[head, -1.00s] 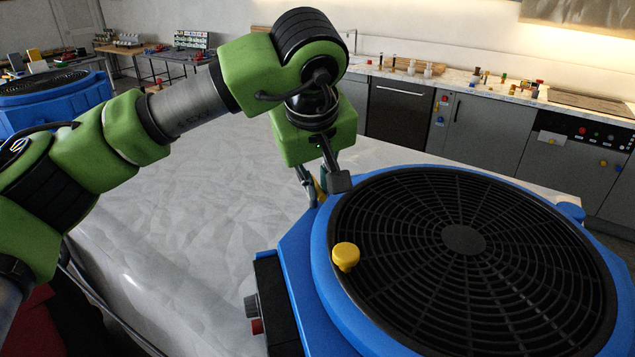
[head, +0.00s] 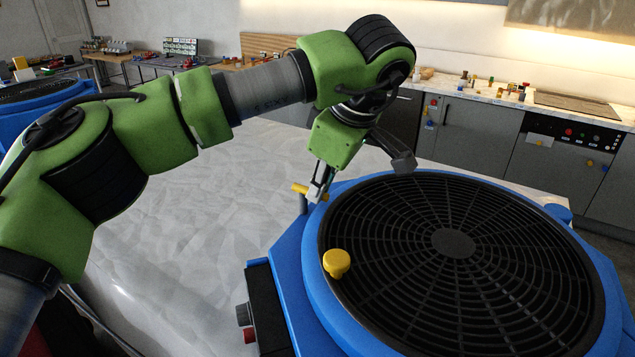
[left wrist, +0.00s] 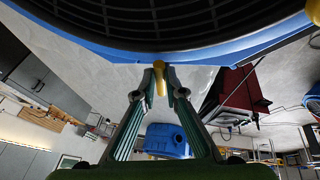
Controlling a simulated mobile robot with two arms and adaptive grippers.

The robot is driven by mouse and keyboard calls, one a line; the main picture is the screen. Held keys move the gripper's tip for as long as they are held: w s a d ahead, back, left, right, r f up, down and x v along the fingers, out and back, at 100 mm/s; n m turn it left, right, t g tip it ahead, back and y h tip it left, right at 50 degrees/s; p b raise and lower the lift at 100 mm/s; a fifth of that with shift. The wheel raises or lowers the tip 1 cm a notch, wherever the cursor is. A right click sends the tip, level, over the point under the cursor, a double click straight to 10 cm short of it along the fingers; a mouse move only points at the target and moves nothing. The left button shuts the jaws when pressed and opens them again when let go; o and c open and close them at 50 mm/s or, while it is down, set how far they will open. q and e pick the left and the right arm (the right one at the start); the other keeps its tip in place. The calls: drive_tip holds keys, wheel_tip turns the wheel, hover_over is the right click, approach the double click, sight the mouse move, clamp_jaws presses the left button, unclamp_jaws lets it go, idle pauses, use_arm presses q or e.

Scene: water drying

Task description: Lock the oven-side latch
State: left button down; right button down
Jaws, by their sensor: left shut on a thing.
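A yellow latch handle (head: 301,188) sits on a short post at the far-left edge of the blue round machine (head: 285,262). In the head view it points out to the left, away from the black grille (head: 400,290). My left gripper (head: 317,192) is shut on this handle, which also shows between its fingertips in the left wrist view (left wrist: 159,78). The fingers hide part of the handle. A second yellow piece, a rounded knob (head: 337,263), stands on the near-left rim, apart from the gripper. My right gripper is not in view.
A light, shiny surface (head: 190,240) lies left of the machine and is clear. A dark box with knobs (head: 263,300) is on the machine's near-left side. A counter (head: 490,108) with small objects and the oven front (head: 570,145) are at the back.

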use_arm(q)
drive_tip(key=shift+w+d+n, duration=0.1)
drive_tip(key=shift+w+n, duration=0.05)
drive_tip(key=shift+n, duration=0.25)
drive_tip(key=c, duration=2.1)
unclamp_jaws()
drive_tip(key=shift+r, duration=0.1)
drive_tip(key=v, duration=1.2)
drive_tip(key=shift+w+d, duration=0.1)
drive_tip(key=shift+d, duration=0.2)
